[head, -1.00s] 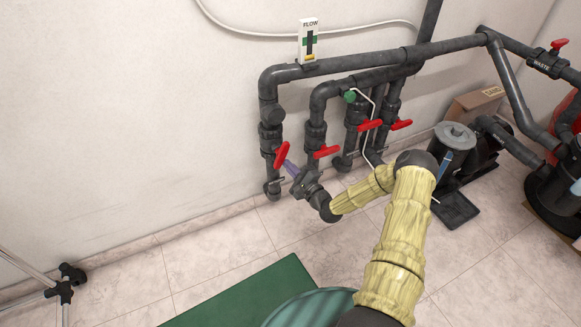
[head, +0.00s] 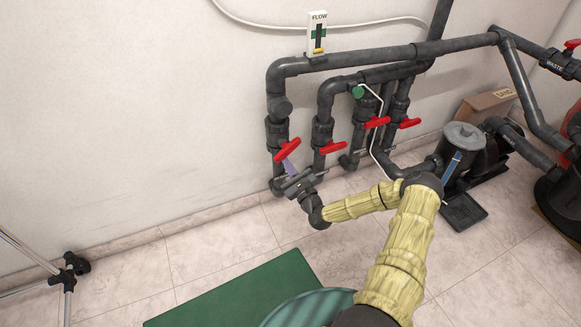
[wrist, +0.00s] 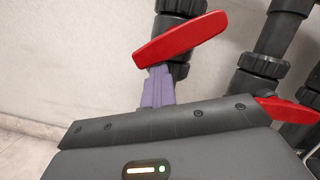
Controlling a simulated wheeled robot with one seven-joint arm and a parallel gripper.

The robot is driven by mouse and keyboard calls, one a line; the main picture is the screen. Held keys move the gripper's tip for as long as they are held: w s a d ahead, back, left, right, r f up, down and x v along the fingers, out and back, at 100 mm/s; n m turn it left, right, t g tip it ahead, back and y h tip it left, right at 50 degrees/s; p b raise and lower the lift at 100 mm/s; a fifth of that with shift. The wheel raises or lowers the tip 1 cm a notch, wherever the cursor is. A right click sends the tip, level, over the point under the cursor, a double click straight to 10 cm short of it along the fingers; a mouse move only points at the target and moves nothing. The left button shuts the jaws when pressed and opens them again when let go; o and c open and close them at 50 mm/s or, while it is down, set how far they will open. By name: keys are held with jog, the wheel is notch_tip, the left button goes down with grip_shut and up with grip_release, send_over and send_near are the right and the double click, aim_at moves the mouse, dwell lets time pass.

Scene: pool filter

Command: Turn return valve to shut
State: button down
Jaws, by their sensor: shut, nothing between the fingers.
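A red valve handle (head: 287,150) sits on the leftmost vertical grey pipe, and no label on it can be read. It lies aslant, its right end higher, and shows large in the wrist view (wrist: 180,40). My gripper (head: 287,160) is at this handle from below, its purple fingers shut with nothing between them. In the wrist view the fingertips (wrist: 157,72) meet the lower left part of the handle; whether they press on it I cannot tell.
More red handles stand to the right, the nearest (head: 333,148) close to my wrist. A flow gauge (head: 318,35) is on the top pipe. A grey pump (head: 462,140) and a cardboard box (head: 487,103) stand at right. A green mat (head: 235,295) lies on the floor.

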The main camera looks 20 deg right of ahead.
jog(key=m, duration=0.1)
jog(key=a+m+h, duration=0.1)
jog(key=m, duration=0.1)
jog(key=m+b, duration=0.1)
jog(key=m, duration=0.1)
jog(key=shift+a+r, duration=0.2)
jog(key=shift+r, duration=0.1)
jog(key=shift+s+a+r+m+t+h+b, duration=0.15)
jog(key=shift+m+h, duration=0.2)
jog(key=shift+m, duration=0.2)
jog(key=shift+w+a+r+m+t+h+b, duration=0.15)
jog(key=shift+m+h, duration=0.2)
jog(key=shift+m, duration=0.2)
jog(key=shift+s, duration=0.1)
jog(key=s+d+f, duration=0.1)
jog(key=s+f, duration=0.5)
jog(key=s, duration=0.3)
jog(key=shift+s+f+b, duration=0.25)
jog(key=shift+s+b, duration=0.1)
jog(key=shift+s, duration=0.05)
jog(key=c, duration=2.1)
grip_release()
